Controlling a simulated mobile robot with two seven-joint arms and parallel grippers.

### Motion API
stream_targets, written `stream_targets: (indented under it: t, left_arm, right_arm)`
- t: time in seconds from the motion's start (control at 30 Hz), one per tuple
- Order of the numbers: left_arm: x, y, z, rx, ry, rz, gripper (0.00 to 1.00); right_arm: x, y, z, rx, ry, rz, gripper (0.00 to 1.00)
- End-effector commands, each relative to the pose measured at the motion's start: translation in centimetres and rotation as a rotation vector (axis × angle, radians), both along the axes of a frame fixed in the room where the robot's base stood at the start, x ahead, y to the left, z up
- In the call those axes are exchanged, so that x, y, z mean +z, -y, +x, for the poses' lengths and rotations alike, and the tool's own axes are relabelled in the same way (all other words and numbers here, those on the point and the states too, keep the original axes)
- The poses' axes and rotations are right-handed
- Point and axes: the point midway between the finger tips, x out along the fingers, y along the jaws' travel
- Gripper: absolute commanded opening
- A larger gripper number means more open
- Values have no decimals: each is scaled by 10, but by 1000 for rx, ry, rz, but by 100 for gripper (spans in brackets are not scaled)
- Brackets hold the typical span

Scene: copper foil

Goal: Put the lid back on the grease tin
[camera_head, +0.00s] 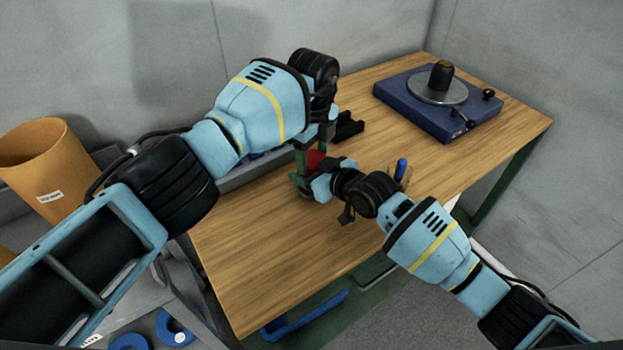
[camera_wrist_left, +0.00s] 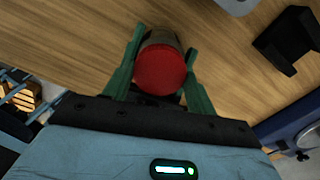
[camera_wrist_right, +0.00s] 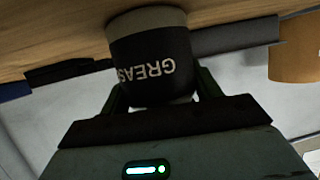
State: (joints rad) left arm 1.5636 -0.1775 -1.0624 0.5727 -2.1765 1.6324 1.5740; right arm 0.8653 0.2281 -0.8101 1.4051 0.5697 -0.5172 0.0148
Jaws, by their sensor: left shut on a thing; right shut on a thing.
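The red lid (camera_wrist_left: 160,70) is between the green fingers of my left gripper (camera_wrist_left: 165,45). In the left wrist view the dark grease tin (camera_wrist_left: 158,38) shows just beyond the lid; I cannot tell if the lid touches or is seated on it. In the head view the red lid (camera_head: 316,160) shows partly among the fingers of my left gripper (camera_head: 312,160). My right gripper (camera_wrist_right: 160,90) is shut on the black tin (camera_wrist_right: 150,60), marked GREASE, with a grey band at its table end. That view is upside down, and the tin's top end is hidden by the gripper.
A blue device with a round metal plate (camera_head: 410,104) stands at the back right of the wooden table (camera_head: 260,265). A blue-handled tool (camera_head: 401,170) is beside my right wrist. A black block (camera_head: 348,127) lies behind my left gripper. The front left is clear.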

Motion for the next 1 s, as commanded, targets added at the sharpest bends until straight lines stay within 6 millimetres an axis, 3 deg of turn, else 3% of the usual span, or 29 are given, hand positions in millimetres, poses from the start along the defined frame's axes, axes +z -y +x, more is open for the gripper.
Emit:
stream_targets:
  t: [0.5, 0.93, 0.97, 1.0]
  left_arm:
    - [0, 0, 0, -748, -2, 1, 29]
    - [0, 0, 0, -825, -3, -1, 29]
    - [0, 0, 0, -825, -3, -1, 59]
    - [0, 0, 0, -824, -3, -1, 64]
  right_arm:
    - [-1, 1, 0, -1, -2, -1, 0]
    - [-1, 1, 0, -2, -2, 0, 0]
    - [-1, 1, 0, -2, -2, 0, 0]
    - [-1, 1, 0, -2, -2, 0, 0]
